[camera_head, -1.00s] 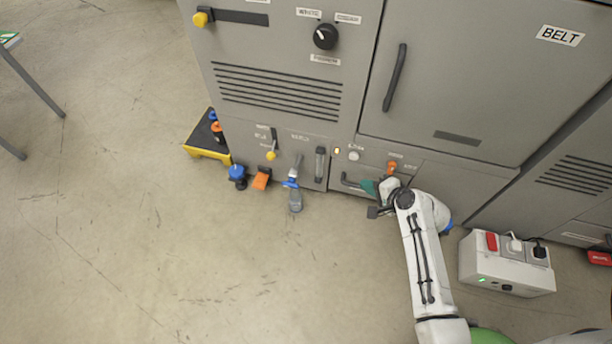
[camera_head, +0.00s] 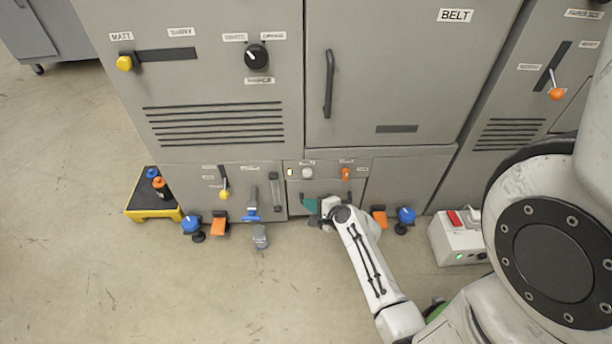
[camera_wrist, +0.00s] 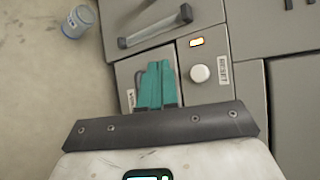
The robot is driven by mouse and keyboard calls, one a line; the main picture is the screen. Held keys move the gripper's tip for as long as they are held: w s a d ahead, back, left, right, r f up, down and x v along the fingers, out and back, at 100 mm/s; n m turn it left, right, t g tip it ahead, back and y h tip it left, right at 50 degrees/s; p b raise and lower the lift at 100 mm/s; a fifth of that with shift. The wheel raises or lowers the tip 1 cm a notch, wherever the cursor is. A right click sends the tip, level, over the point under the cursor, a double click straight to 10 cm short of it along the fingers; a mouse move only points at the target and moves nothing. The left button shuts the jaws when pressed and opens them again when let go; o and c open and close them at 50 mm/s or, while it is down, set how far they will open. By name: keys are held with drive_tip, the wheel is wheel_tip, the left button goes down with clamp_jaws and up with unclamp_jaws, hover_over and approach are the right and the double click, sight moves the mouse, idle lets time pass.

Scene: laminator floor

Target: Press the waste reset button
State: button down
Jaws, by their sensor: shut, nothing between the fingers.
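The reset button (camera_wrist: 200,73) is a round, pale knob on the grey machine front, beside a label reading RESET in the wrist view. It also shows in the head view as a small pale disc (camera_head: 307,172). In the head view my gripper (camera_head: 310,205) is low at the machine, below the button. I see no contact with the button.
An orange switch (camera_head: 346,174) sits right of the button. Blue knobs and orange pedals stick out low on both sides, and a grey-blue jar (camera_head: 260,237) stands on the floor. A white socket box (camera_head: 456,240) is at right. The floor at left is mostly clear.

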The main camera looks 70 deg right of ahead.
drive_tip(key=w+d+b, duration=0.2)
drive_tip(key=w+d, duration=0.1)
drive_tip(key=d, duration=0.4)
drive_tip(key=shift+d+b, duration=0.4)
drive_tip(key=shift+w+d, duration=0.1)
idle(1.7)
drive_tip(key=shift+w+d, duration=0.15)
drive_tip(key=shift+d, duration=0.1)
drive_tip(key=shift+w+d, duration=0.15)
drive_tip(key=shift+d, duration=0.4)
idle(0.8)
drive_tip(key=shift+a, duration=0.15)
drive_tip(key=shift+s+a+p, duration=0.35)
drive_tip(key=shift+a, duration=0.4)
drive_tip(key=shift+s+a+p, duration=0.3)
drive_tip(key=shift+a+p, duration=0.1)
drive_tip(key=shift+a, duration=0.4)
drive_tip(key=shift+s+a+p, duration=0.35)
drive_tip(key=shift+a+p, duration=0.05)
drive_tip(key=shift+a, duration=0.35)
drive_tip(key=shift+s+a+p, duration=0.3)
drive_tip(key=shift+a+p, duration=0.1)
drive_tip(key=shift+a, duration=0.4)
